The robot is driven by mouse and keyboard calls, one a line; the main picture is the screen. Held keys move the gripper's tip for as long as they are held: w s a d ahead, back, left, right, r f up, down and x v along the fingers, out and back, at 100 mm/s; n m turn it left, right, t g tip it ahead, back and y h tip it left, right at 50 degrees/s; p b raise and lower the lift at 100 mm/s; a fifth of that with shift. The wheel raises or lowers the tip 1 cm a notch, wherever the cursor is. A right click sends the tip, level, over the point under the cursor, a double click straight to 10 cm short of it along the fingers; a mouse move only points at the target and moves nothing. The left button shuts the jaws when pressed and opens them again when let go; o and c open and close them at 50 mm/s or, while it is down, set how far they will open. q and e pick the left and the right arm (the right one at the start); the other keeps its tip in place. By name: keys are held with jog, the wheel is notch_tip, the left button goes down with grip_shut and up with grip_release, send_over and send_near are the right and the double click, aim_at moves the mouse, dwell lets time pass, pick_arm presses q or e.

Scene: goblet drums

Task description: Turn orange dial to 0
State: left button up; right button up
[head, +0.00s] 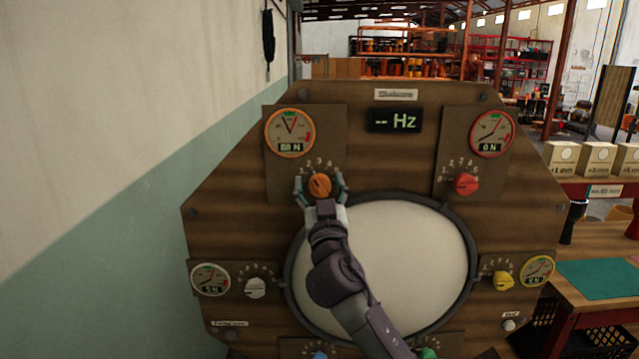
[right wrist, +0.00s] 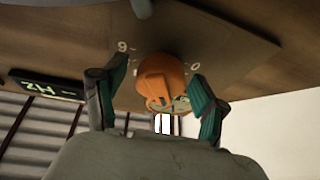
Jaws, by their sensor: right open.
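The orange dial (head: 319,186) sits on the upper left of the wooden panel (head: 230,180), below a round orange-rimmed gauge (head: 290,132). My right gripper (head: 320,188) is at the dial with its fingers open, one on each side. In the right wrist view the orange dial (right wrist: 165,82) lies between the two teal fingertips (right wrist: 158,85), with a 0 mark to its right and another digit to its left. I cannot tell whether the fingers touch the dial. The dial's exact pointing is unclear. My left gripper is not in view.
A red dial (head: 466,184), a white dial (head: 255,288) and a yellow dial (head: 503,281) sit elsewhere on the panel, around a large pale drumhead (head: 400,255). A Hz display (head: 395,120) is at top centre. A wall (head: 120,170) stands close on the left.

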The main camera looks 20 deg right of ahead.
jog(key=c, duration=1.1)
jog(key=shift+r+n+y+p, duration=0.15)
jog(key=shift+n+y+p, duration=0.35)
jog(key=shift+n+p, duration=0.45)
jog(key=shift+c, duration=0.2)
jog(key=n+g+y+p, duration=0.1)
jog(key=n+p, duration=0.3)
jog(key=n+y+p, duration=0.2)
jog(key=n+p, duration=0.2)
jog(key=p, duration=0.1)
jog(key=n+g+y+p, duration=0.1)
jog(key=n+p, duration=0.3)
jog(key=shift+a+g+y+p, duration=0.1)
jog(key=shift+g+y+p, duration=0.2)
jog(key=shift+y+p, duration=0.1)
jog(key=shift+f+n+p, duration=0.2)
jog(key=shift+n+p, duration=0.55)
jog(key=shift+p, duration=0.05)
jog(key=o, duration=1.1)
jog(key=shift+o, duration=0.2)
